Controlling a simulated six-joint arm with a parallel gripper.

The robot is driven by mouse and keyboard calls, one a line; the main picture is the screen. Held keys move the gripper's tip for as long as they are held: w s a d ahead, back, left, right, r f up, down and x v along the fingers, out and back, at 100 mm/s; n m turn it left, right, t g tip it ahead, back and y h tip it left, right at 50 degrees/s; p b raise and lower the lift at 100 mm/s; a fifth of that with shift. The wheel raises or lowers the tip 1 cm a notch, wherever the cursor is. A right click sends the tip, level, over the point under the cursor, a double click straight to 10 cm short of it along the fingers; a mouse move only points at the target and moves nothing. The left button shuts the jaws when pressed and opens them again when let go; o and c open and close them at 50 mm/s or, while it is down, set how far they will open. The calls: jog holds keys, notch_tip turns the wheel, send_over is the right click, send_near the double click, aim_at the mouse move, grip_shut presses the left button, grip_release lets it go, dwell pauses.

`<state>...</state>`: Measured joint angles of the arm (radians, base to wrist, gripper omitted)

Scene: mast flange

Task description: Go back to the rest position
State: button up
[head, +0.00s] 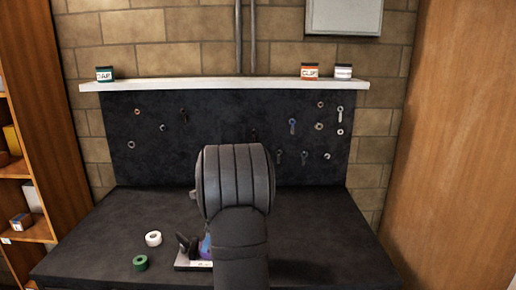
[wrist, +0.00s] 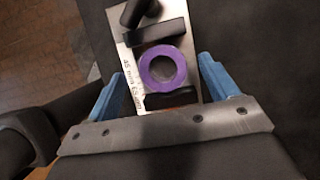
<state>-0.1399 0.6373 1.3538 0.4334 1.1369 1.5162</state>
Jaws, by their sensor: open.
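In the wrist view my gripper (wrist: 161,70) is open. Its two blue fingers stand apart on either side of a purple ring (wrist: 146,67), with visible gaps to it. The ring lies over a light metal plate (wrist: 136,103) with printed text, between a dark bar (wrist: 158,33) and a black part below it. A black post lies at the plate's far end. In the head view the plate (head: 185,263) shows at the bench front, partly hidden by my arm. I cannot tell the gripper's height above the ring.
A white roll (head: 153,238) and a green roll (head: 140,262) lie on the dark bench (head: 100,225) left of the plate. A pegboard (head: 225,110) with small hanging parts stands behind, under a white shelf (head: 200,84) with labelled jars. The bench's right side looks clear.

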notch_tip(320, 180, down, 3)
jog(key=shift+r, duration=0.15)
jog(key=v, duration=1.1)
jog(key=x, duration=1.1)
jog(key=shift+f, duration=0.3)
notch_tip(320, 180, up, 9)
jog(key=w+d+f+n+g+h, duration=0.1)
jog(key=d+n+h, duration=0.7)
jog(key=d+n, duration=1.4)
jog(key=w+n+g, duration=0.1)
jog(key=n, duration=0.5)
jog(key=shift+n+g, duration=0.3)
jog(key=shift+g, duration=0.1)
